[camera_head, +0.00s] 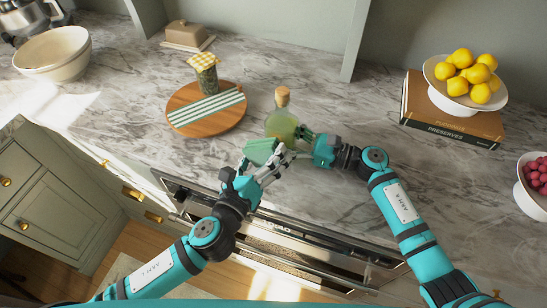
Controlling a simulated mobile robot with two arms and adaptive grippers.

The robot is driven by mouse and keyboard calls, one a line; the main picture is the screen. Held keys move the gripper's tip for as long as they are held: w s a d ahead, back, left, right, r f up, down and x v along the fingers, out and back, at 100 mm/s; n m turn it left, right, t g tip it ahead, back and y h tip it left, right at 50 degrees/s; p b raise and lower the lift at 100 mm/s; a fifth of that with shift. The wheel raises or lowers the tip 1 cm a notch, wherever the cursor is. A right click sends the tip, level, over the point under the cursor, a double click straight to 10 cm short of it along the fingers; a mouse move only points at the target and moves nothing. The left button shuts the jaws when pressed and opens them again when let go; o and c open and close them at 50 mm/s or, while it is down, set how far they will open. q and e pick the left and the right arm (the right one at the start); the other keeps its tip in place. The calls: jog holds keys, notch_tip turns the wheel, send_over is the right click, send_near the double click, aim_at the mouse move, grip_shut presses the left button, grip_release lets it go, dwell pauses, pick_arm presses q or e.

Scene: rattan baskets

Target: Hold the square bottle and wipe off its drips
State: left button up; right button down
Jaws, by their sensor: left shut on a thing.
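The square bottle (281,126) stands upright on the marble counter near its front edge. It is clear glass with yellow-green contents and a cork stopper. My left gripper (267,156) is shut on a green cloth (261,149), held low in front of the bottle at its left. The cloth overlaps the bottle's lower left part in the picture; I cannot tell if they touch. My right gripper (304,134) is at the bottle's right side, its fingertips at the glass. Whether it is closed on the bottle is unclear. No drips can be made out at this size.
A round wooden board (221,126) with a striped cloth (207,106) and a jar (205,76) lies left of the bottle. Books (447,124) under a lemon bowl (453,99) stand right. An oven handle (290,262) runs below the counter edge. Behind the bottle the counter is clear.

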aim_at(263, 160)
pick_arm(q)
jog(key=shift+a, duration=0.25)
jog(key=shift+f+v, duration=0.1)
jog(key=shift+v, duration=1.4)
jog(key=shift+f+v, duration=0.15)
jog(key=shift+v, duration=1.35)
jog(key=shift+s+d, duration=0.1)
jog(key=shift+d, duration=0.05)
jog(key=v, duration=0.3)
jog(key=shift+d+f, duration=0.1)
jog(key=shift+d, duration=0.05)
